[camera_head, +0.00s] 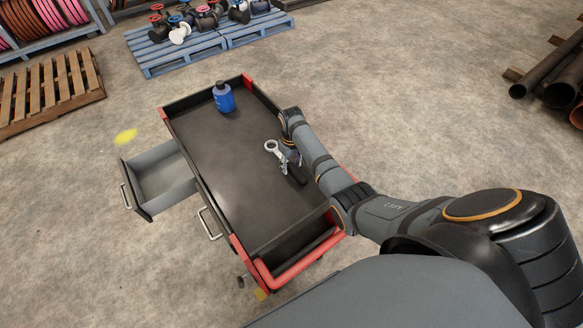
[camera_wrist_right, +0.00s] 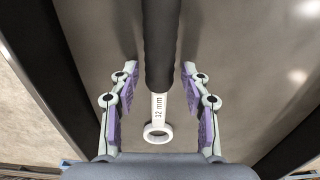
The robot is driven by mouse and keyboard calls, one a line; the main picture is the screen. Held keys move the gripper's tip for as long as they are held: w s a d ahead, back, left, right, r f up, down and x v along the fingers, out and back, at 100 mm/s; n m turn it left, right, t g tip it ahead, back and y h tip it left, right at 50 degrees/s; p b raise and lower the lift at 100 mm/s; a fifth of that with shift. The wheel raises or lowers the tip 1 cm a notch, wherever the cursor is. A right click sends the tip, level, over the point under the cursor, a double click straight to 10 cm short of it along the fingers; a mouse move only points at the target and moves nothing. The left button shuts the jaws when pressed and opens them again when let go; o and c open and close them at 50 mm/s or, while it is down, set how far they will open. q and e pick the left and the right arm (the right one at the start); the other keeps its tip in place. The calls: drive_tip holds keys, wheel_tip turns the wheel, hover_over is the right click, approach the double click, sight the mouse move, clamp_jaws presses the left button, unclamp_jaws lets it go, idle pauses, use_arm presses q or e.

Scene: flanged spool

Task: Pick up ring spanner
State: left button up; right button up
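The ring spanner (camera_head: 271,146) lies on the dark top of the tool cart, its pale ring end towards the left and its dark handle (camera_head: 297,174) towards the lower right. In the right wrist view its white ring (camera_wrist_right: 157,132), a shank marked "32 mm" and a thick black handle (camera_wrist_right: 160,45) run down the middle. My right gripper (camera_head: 288,160) is over the spanner. Its two fingers (camera_wrist_right: 159,75) are apart, one on each side of the handle, with gaps showing between. My left gripper is not in view.
The cart top (camera_head: 225,165) has red corners and a raised rim. A blue bottle (camera_head: 223,98) stands at its far end. An open drawer (camera_head: 160,178) sticks out to the left. The middle of the top is clear. Pallets lie on the floor beyond.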

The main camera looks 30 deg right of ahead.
clamp_jaws()
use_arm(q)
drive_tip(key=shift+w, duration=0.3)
